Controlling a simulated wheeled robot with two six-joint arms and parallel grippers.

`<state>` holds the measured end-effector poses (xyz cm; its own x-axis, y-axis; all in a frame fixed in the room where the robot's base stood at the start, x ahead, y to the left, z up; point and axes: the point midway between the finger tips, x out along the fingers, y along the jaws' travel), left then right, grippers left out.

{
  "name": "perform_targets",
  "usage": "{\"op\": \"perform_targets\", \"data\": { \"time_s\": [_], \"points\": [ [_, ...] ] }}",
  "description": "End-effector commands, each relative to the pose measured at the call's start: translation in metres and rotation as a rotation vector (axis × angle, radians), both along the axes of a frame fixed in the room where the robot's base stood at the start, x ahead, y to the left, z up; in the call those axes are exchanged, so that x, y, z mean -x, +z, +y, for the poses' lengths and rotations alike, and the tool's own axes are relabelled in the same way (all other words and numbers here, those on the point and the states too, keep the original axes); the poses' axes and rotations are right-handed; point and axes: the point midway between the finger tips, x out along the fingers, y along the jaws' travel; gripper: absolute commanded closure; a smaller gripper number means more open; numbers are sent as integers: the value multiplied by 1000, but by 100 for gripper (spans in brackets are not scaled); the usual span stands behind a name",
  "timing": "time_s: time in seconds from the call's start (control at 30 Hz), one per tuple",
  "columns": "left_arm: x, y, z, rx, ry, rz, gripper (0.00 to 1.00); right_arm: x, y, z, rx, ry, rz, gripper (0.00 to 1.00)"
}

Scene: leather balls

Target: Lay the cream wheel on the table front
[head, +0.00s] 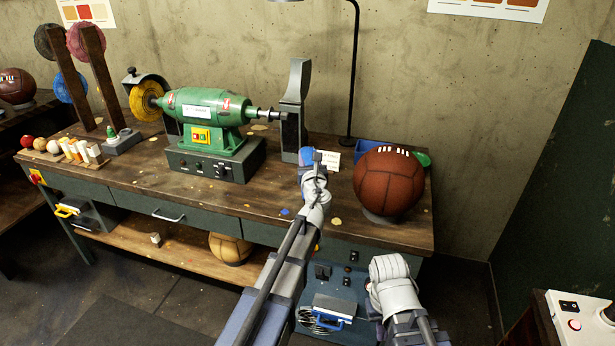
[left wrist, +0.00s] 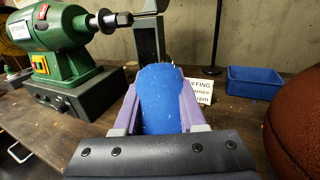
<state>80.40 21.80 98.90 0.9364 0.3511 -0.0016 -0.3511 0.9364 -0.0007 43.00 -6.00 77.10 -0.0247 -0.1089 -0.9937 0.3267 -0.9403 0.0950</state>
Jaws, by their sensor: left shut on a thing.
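No cream wheel shows clearly in either view. My left gripper (head: 308,156) is over the bench, in front of the grey upright piece (head: 295,100) right of the motor. It is shut on a blue rounded thing (left wrist: 161,98), which sits between its two fingers in the left wrist view. How far that thing is above the bench top (head: 250,195) is hard to tell. A yellow wheel (head: 146,101) is on the left spindle of the green motor (head: 207,108). My right arm shows at the lower right of the head view, but its fingers do not show.
A brown ball (head: 388,182) stands on the bench's right end, with a blue bin (head: 370,150) behind it. Dark red, red and blue wheels (head: 69,88) are on posts at the left. A lamp pole (head: 352,75) rises behind. The front middle of the bench is mostly clear.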

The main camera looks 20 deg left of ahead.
Motion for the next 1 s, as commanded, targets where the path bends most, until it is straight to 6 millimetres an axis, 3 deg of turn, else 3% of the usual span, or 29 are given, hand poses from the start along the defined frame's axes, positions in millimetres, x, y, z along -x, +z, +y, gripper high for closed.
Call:
{"op": "perform_targets", "data": {
  "time_s": [0.23,0.5,0.93,0.97,1.0],
  "points": [
    [0,-7,0,0,0,0,100,0,-7,0,0,0,0,100],
    [0,-39,0,0,0,0,100,0,-39,0,0,0,0,100],
    [0,-42,0,0,0,0,100,0,-42,0,0,0,0,100],
    [0,-42,0,0,0,0,59,0,-42,0,0,0,0,100],
    [0,-40,0,0,0,0,54,0,-40,0,0,0,0,100]
  ]
}}
